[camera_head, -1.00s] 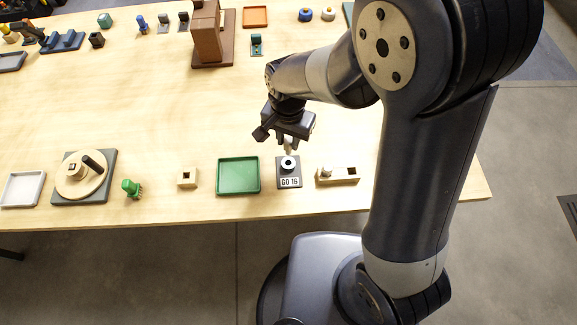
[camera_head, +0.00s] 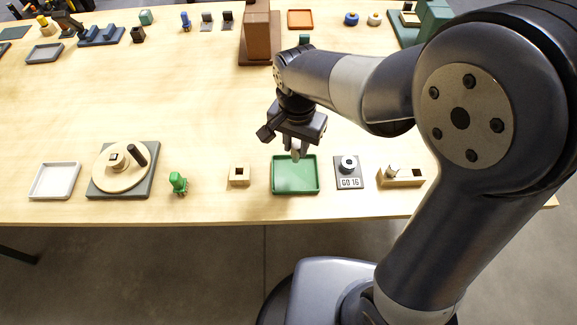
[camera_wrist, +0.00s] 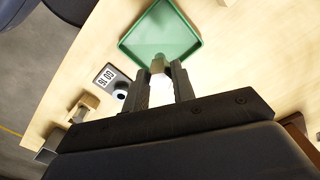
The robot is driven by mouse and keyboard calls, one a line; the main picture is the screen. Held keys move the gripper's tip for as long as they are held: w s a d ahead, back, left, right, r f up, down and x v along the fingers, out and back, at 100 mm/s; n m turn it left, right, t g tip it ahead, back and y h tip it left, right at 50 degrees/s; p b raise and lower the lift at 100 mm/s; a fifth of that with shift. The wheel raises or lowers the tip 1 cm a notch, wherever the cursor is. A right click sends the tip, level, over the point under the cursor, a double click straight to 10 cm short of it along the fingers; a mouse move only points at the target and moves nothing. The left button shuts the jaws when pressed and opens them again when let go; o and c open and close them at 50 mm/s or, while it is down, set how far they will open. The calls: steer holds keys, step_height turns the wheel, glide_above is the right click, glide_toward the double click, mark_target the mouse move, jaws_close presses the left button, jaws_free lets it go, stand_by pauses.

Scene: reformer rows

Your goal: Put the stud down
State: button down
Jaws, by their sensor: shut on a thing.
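My gripper (camera_head: 296,149) points down over the back part of the green tray (camera_head: 295,189). In the head view the stud's tip (camera_head: 295,155) sticks out below the jaws, apparently above the tray floor; the exact height is hard to tell. The green tray also shows in the wrist view (camera_wrist: 160,35), and it looks empty.
Right of the tray are a grey gauge block marked "GO 16" (camera_head: 349,183) and a wooden block with a slot (camera_head: 405,180). Left are a small wooden block (camera_head: 240,181), a green figure-like piece (camera_head: 178,183), a turntable (camera_head: 120,180) and a white tray (camera_head: 54,181). The table middle is clear.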

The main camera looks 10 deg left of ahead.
mark_target(296, 161)
step_height(296, 161, down, 6)
steer(key=shift+f, duration=0.25)
steer(key=shift+f, duration=0.1)
steer(key=c, duration=1.2)
jaws_free()
step_height(296, 161, up, 12)
steer(key=shift+r, duration=0.15)
